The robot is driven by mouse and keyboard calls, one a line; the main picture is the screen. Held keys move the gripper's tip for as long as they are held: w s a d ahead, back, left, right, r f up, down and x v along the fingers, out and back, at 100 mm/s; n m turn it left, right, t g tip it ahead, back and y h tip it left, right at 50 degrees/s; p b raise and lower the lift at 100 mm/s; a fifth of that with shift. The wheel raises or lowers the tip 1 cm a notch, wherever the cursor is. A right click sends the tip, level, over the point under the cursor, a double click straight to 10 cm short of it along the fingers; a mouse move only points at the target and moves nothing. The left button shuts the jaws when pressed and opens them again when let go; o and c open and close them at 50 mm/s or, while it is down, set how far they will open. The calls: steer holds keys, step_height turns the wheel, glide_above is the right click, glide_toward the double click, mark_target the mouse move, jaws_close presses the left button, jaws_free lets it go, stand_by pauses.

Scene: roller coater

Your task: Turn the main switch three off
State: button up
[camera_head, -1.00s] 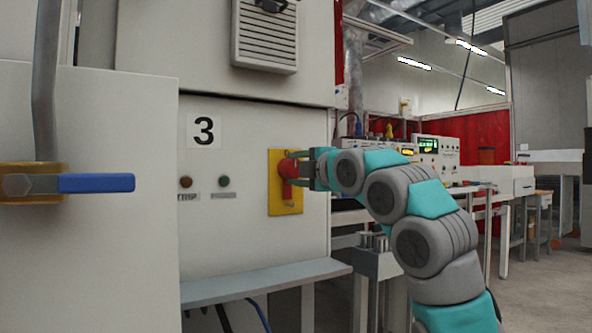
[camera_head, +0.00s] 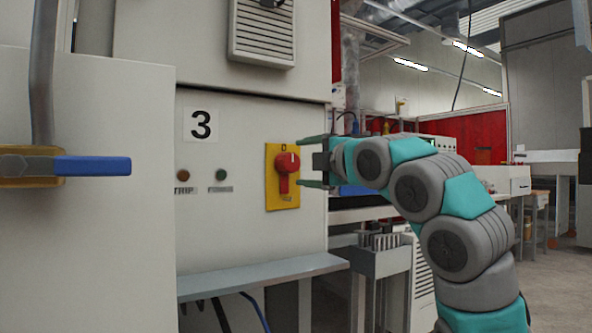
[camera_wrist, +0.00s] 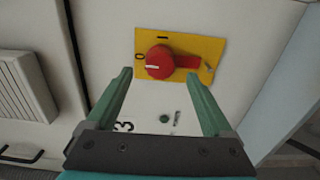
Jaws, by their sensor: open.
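The main switch three is a red rotary knob (camera_head: 287,172) on a yellow plate (camera_head: 273,196), on the cabinet panel marked 3. Its handle hangs down in the head view. In the wrist view the red knob (camera_wrist: 160,63) has its handle pointing right, and the white mark on its round end faces the 0 at the plate's left. An I shows at the plate's top edge there. My gripper (camera_head: 304,162) is open and empty, just right of the knob and apart from it. In the wrist view its fingers (camera_wrist: 158,76) are spread below the plate.
A brown button (camera_head: 184,174) and a green button (camera_head: 221,174) sit left of the switch. A grey ledge (camera_head: 260,276) juts out below. A blue-handled valve (camera_head: 92,166) is at the far left. Benches with equipment stand behind my arm; floor is open at right.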

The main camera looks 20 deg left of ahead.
steer(key=shift+b+v, duration=0.5)
steer(key=shift+v, duration=0.9)
steer(key=shift+a, duration=0.1)
